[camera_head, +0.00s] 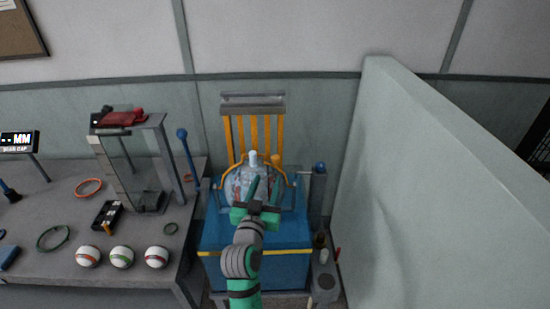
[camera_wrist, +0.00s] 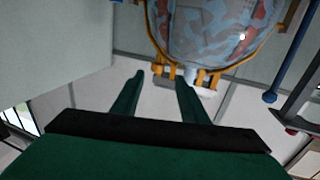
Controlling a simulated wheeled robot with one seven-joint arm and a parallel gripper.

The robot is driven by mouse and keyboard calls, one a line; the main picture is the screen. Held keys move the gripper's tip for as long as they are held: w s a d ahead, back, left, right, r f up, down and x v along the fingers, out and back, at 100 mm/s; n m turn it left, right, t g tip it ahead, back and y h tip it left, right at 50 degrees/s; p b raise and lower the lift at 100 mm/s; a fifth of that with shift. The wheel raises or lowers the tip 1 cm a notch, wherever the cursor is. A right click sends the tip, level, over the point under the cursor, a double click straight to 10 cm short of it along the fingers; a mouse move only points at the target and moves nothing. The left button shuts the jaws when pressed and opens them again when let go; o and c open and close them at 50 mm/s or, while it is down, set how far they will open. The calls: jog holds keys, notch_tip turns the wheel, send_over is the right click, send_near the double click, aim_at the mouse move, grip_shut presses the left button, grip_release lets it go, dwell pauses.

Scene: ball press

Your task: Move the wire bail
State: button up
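A thin orange hoop (camera_head: 285,172), which looks like the wire bail, curves around a pale, patterned round body (camera_head: 235,188) on the blue press box (camera_head: 270,240). In the wrist view the orange hoop (camera_wrist: 153,30) runs along the edge of the patterned body (camera_wrist: 205,25). My gripper (camera_head: 264,188) is in front of the round body in the head view, hiding part of it. In the wrist view my gripper (camera_wrist: 160,82) has its two green fingers apart with nothing between them. The fingertips lie below the hoop in that picture; contact cannot be told.
Blue-knobbed posts (camera_head: 319,168) stand beside the press. A table (camera_head: 60,200) at left holds several rings, three striped balls (camera_head: 122,257) and a grey stand (camera_head: 150,165). A pale partition (camera_head: 400,190) closes off the right side.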

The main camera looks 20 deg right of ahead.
aim_at(276, 160)
jog(key=x, duration=0.3)
jog(key=r+x, duration=0.1)
jog(key=x, duration=0.6)
jog(key=shift+d+r, duration=0.35)
jog(key=shift+d, duration=0.15)
jog(key=shift+w+d, duration=0.15)
jog(key=shift+w, duration=0.4)
jog(key=shift+c, duration=0.6)
jog(key=shift+w, duration=0.1)
grip_shut()
jog(key=shift+w, duration=0.1)
